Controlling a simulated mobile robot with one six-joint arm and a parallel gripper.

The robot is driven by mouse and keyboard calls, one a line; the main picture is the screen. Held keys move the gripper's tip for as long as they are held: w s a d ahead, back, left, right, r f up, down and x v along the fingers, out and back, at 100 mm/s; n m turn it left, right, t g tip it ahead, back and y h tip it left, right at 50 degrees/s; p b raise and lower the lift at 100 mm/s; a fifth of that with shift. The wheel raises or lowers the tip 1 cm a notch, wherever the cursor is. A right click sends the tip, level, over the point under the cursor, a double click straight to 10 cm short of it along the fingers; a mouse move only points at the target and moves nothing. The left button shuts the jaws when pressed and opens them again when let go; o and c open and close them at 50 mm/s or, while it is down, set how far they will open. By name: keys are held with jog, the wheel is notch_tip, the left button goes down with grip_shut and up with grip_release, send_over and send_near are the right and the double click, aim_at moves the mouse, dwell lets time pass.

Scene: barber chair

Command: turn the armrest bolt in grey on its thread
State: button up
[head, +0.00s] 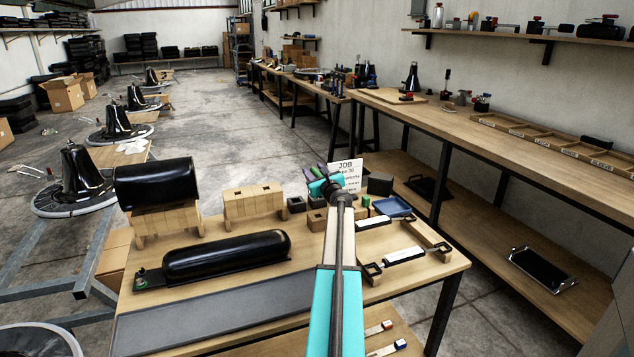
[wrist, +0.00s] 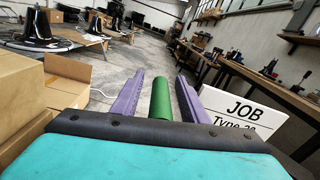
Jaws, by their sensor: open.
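My gripper (head: 316,171) is raised over the far side of the wooden bench, with purple fingers apart. In the wrist view the fingers (wrist: 157,95) stand on either side of a green cylinder (wrist: 161,100), with a gap on each side; I cannot tell whether it is part of my gripper. A long black padded armrest (head: 225,258) lies on the bench, left of and nearer than my gripper. A small green and red fitting (head: 141,274) sits at its left end. I cannot make out a grey bolt in either view.
A black cushion (head: 156,184) rests on a wooden stand. A wooden block (head: 253,202), dark small blocks, a blue tray (head: 393,206) and white-handled pieces (head: 404,256) share the bench. A grey mat (head: 215,309) lies in front. A JOB card (wrist: 246,117) stands right of my gripper.

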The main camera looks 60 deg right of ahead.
grip_shut()
jog(key=shift+r, duration=0.2)
notch_tip(320, 180, up, 10)
jog(key=shift+f+p, duration=0.15)
jog(key=shift+p, duration=1)
jog(key=shift+s, duration=0.1)
